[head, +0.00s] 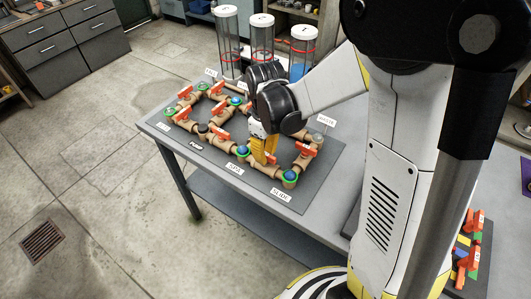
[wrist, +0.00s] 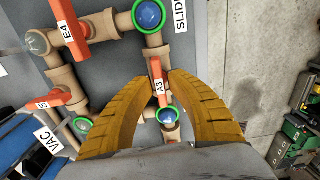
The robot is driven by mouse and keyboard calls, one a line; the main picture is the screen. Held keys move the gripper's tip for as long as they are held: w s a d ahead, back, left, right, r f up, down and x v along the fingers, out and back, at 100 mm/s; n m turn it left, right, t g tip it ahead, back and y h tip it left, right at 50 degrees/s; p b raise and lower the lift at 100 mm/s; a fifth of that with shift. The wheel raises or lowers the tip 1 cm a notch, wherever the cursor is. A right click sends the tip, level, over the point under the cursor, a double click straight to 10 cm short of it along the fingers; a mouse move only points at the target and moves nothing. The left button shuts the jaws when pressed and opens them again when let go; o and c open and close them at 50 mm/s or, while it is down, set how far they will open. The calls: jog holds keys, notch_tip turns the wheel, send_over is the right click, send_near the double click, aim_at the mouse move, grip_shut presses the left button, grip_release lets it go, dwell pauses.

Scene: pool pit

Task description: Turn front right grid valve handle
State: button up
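The orange valve handle labelled A3 (wrist: 157,72) is on the front pipe run of the grid, between two blue-capped, green-ringed joints in the wrist view. My gripper (wrist: 160,78) has yellow fingers that straddle this handle, one on each side, with their tips close to it. Whether both tips press on it is unclear. In the head view my gripper (head: 264,158) reaches down onto the front run between the SPA and SLIDE labels and mostly covers the handle. The handle lies roughly along its pipe in the wrist view.
Handle E4 (wrist: 70,25) and another orange handle (wrist: 63,100) are close by on the grid. The table (head: 180,165) carries the grid and three clear cylinders (head: 262,38) behind it. Open floor (head: 90,150) lies to the left.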

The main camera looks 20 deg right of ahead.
jog(key=shift+o, duration=0.5)
notch_tip(320, 180, up, 12)
dwell(0.6)
jog(key=s+r+m+t, duration=0.3)
jog(key=s+m+t, duration=0.4)
jog(key=s, duration=0.5)
jog(key=shift+s+d, duration=0.2)
jog(key=shift+d, duration=0.05)
jog(key=shift+w+r, duration=0.1)
